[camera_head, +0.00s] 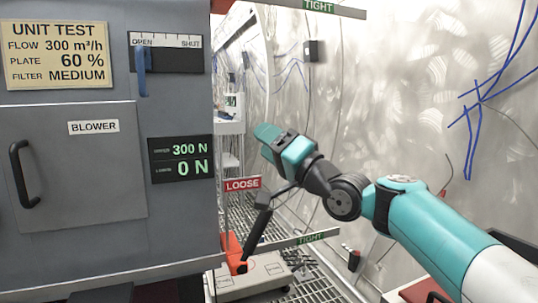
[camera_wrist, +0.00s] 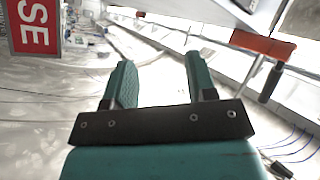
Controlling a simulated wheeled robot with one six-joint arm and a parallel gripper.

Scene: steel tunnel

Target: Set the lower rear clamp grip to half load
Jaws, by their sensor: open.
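The lower clamp grip (camera_head: 256,228) is a black lever rising from an orange-red base (camera_head: 233,248), low beside the grey cabinet. It leans up and right, between a red LOOSE sign (camera_head: 243,184) and a green TIGHT sign (camera_head: 311,237). My gripper (camera_head: 264,142) is above the lever and apart from it. In the wrist view my gripper (camera_wrist: 160,74) is open, with nothing between its fingers. There an orange-red piece (camera_wrist: 262,43) with a dark grip (camera_wrist: 270,83) shows at upper right, and part of the LOOSE sign (camera_wrist: 35,25) at upper left.
The cabinet's display (camera_head: 181,159) reads 300 N above 0 N. A UNIT TEST plate (camera_head: 57,54), a blue OPEN/SHUT lever (camera_head: 142,72) and a BLOWER door (camera_head: 85,170) are on its front. Another TIGHT sign (camera_head: 318,6) is at the top. A pale wall with blue cables stands right.

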